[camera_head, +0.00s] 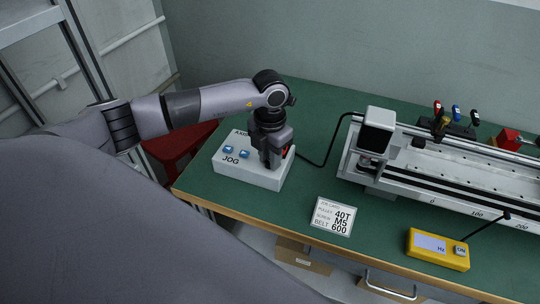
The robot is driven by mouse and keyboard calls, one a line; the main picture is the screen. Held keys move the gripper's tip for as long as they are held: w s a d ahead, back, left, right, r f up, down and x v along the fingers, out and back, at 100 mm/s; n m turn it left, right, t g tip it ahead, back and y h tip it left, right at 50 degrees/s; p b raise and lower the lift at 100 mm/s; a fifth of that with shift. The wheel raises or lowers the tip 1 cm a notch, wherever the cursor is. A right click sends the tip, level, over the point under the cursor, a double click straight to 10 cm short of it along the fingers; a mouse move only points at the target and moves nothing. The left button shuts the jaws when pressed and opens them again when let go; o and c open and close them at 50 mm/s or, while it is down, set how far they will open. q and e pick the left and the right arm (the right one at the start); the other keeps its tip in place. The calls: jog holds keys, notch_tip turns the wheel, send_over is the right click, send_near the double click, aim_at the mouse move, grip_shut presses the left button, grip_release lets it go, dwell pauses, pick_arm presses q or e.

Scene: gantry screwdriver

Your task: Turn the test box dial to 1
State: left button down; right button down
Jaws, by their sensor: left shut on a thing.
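The white test box (247,178) stands at the left end of the green table, with two blue buttons and the printed word JOG on its top. My left gripper (270,160) points down over the right part of this box and is shut on the dial there. The fingers hide the dial, so its pointer and number cannot be read. A bit of red shows just right of the fingers. My right gripper is not in view.
A gantry rail (440,188) with a scale fills the right of the table (320,128). A black cable runs behind the box. A card (332,216) and a yellow meter (438,249) lie in front. A red stool (180,150) stands left.

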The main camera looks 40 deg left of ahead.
pick_arm(q)
jog(key=c, duration=0.9)
grip_release()
jog(key=shift+r, duration=0.1)
notch_tip(320, 180, up, 7)
